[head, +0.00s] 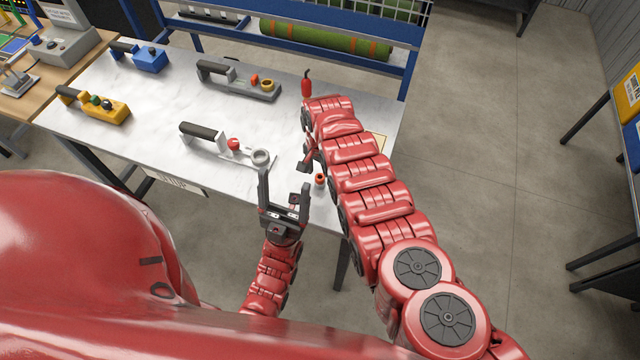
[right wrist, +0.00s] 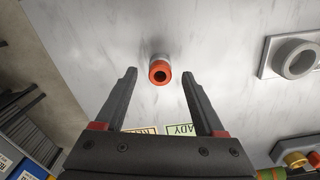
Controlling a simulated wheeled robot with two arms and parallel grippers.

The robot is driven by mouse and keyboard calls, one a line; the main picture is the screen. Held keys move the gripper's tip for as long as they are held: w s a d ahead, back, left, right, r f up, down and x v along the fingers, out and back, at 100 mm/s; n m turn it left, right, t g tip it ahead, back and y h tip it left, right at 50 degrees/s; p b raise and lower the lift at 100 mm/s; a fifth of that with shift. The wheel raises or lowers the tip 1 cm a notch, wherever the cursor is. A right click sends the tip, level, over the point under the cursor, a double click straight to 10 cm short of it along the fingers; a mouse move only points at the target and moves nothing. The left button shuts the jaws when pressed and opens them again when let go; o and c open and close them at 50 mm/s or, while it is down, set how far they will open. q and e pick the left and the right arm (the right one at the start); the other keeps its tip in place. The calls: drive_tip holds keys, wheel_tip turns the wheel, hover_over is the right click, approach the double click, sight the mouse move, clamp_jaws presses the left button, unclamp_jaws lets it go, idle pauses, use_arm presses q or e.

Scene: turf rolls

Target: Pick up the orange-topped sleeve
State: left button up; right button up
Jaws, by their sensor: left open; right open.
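The orange-topped sleeve (right wrist: 152,73) stands on the marble-look table, its orange rim and dark bore facing the right wrist camera. In the head view it is a small piece (head: 320,180) near the table's front edge, close beside my right arm. My right gripper (right wrist: 159,82) is open, and the sleeve appears between its fingertips in the picture; no contact shows, and I cannot tell the height gap. In the head view my arm hides most of the right gripper. My left gripper (head: 285,192) is open and empty at the table's front edge, left of the sleeve.
A light plate (head: 215,150) with black handle, red knob and grey ring lies left of the sleeve. A grey fixture (head: 240,85), a blue one (head: 148,60) and a yellow one (head: 105,107) lie farther off. Behind stands a blue rack (head: 400,60) with a turf roll (head: 325,38).

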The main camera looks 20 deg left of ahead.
drive_tip(key=shift+f, duration=0.25)
drive_tip(key=shift+c, duration=0.3)
clamp_jaws()
